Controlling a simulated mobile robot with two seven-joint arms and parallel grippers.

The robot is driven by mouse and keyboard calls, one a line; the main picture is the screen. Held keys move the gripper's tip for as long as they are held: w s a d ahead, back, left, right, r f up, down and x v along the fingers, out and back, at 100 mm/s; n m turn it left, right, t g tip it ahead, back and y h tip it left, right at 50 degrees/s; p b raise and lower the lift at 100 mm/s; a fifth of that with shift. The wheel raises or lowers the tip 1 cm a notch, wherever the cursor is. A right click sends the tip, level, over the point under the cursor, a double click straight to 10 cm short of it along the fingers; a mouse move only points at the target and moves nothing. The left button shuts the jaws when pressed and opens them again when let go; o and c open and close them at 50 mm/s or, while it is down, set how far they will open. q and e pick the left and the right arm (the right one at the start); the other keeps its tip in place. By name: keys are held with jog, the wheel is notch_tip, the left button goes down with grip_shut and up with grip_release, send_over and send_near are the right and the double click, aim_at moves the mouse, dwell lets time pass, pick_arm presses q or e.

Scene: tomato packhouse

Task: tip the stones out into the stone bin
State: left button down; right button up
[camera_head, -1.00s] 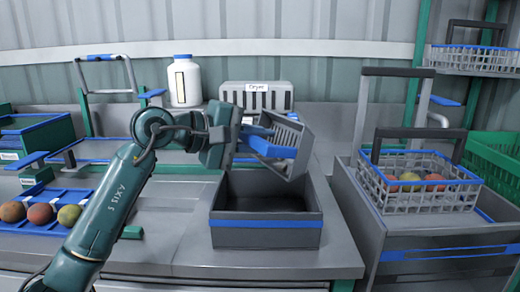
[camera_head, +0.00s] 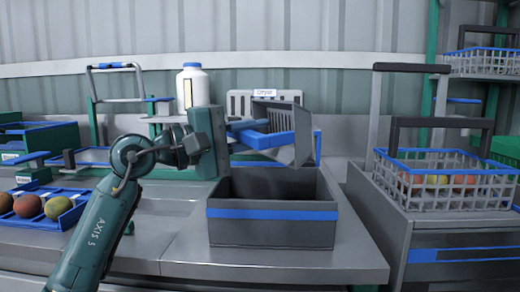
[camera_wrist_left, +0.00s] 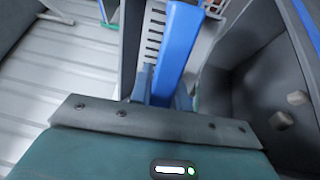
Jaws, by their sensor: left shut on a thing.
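My left gripper (camera_head: 248,128) is shut on a grey slotted crate (camera_head: 303,137) with a blue rim. It holds the crate steeply tilted above the stone bin. The bin (camera_head: 272,233) is a dark grey open box with a blue band, standing on the bench. The bin's floor is hidden in the head view. My right gripper is not in view.
A labelled grey crate (camera_head: 240,104) stands behind the held one, with a white jar (camera_head: 192,88) to its left. A blue tray (camera_head: 70,216) of tomatoes lies at left. A wire basket (camera_head: 440,190) of tomatoes stands at right. The bench front (camera_head: 175,262) is clear.

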pick_arm(q)
jog(key=shift+a+r, duration=0.1)
jog(key=shift+s+b, duration=0.1)
jog(key=shift+b, duration=0.2)
jog(key=shift+r, duration=0.1)
jog(key=shift+f+b, duration=0.3)
jog(key=shift+f, duration=0.05)
jog(key=shift+r, duration=0.2)
dwell(0.4)
